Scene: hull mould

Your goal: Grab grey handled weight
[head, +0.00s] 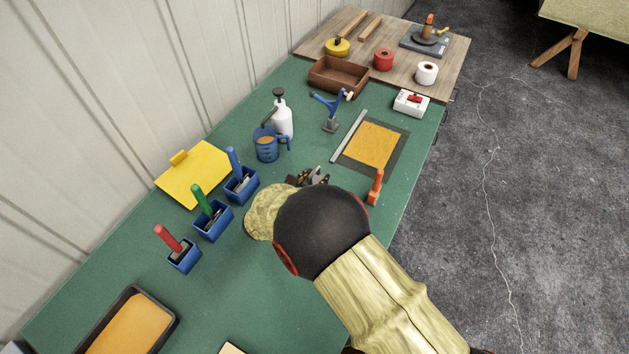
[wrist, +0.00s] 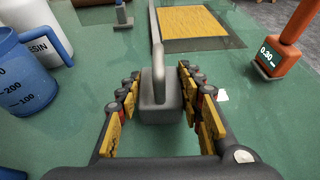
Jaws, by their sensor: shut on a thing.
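In the head view my gripper (head: 312,176) shows only partly past my dark wrist, and the weight is mostly hidden there.
Close by on the green table (head: 225,300) are an orange-handled tool (head: 375,188), a yellow sheet on a dark mat (head: 372,144), a blue measuring jug (head: 267,145) and a white bottle (head: 282,120). Blue holders with coloured handles (head: 212,218) stand to the left.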

